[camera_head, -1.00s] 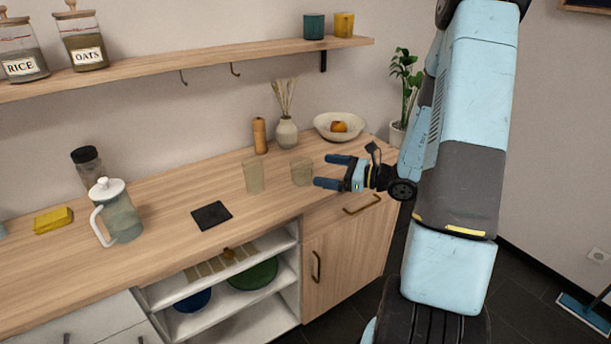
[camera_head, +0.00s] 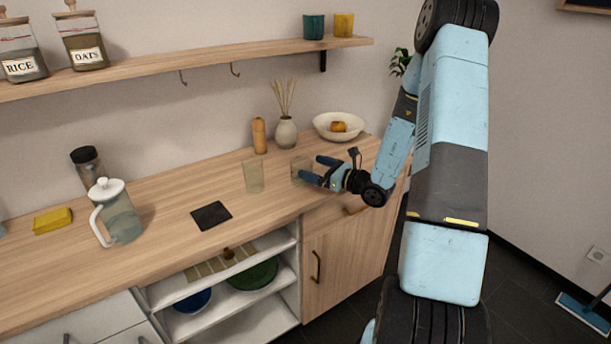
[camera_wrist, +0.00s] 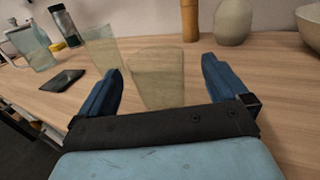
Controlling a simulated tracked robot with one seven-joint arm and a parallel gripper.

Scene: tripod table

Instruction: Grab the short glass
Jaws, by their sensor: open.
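The short glass (camera_head: 299,168) is clear and slightly yellowish and stands upright on the wooden counter. It also shows in the wrist view (camera_wrist: 156,80), ahead of and between my fingers. My gripper (camera_head: 313,169) is open, its two blue fingers pointing left at the glass. In the head view the fingertips overlap the right part of the glass. I cannot tell whether either finger touches it. A taller glass (camera_head: 253,177) stands to its left, and it also shows in the wrist view (camera_wrist: 103,50), behind the left finger.
A black coaster (camera_head: 211,215) and a white-lidded pitcher (camera_head: 122,220) are further left. A pepper mill (camera_head: 259,136), a vase (camera_head: 286,132) and a bowl (camera_head: 338,128) stand behind the glasses. A shelf (camera_head: 200,63) hangs above. The counter front is clear.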

